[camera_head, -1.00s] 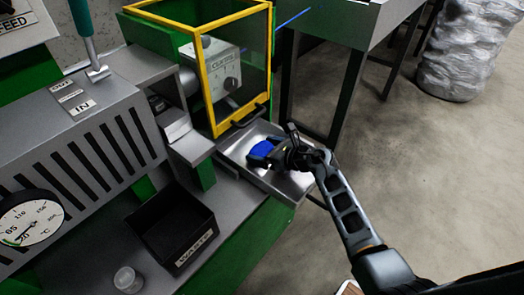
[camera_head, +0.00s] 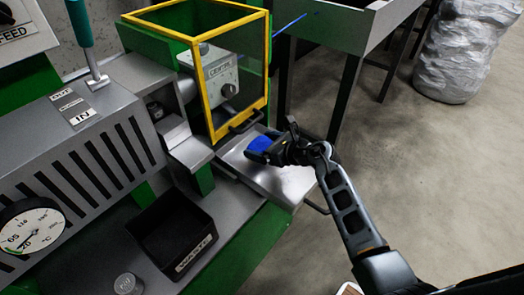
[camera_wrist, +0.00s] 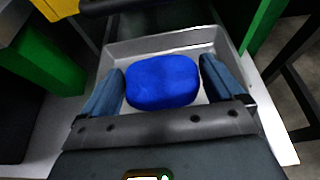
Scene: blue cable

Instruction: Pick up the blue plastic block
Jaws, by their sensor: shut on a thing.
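The blue plastic block (camera_head: 262,143) is a rounded, bright blue lump over the shallow metal tray (camera_head: 292,187) below the yellow-framed guard. In the wrist view the block (camera_wrist: 162,82) sits between the two fingers of my gripper (camera_wrist: 163,88). My gripper (camera_head: 272,148) is shut on the block in the head view. In the wrist view a small gap seems to show beside the right finger, and the left finger touches or nearly touches the block. My gripper hides part of the block in the head view.
The yellow-framed guard (camera_head: 205,88) with its dark handle stands just behind the tray. A black bin labelled WASTE (camera_head: 172,235) is to the left. A grey vented machine (camera_head: 80,150) with a gauge fills the left side. Open floor lies to the right.

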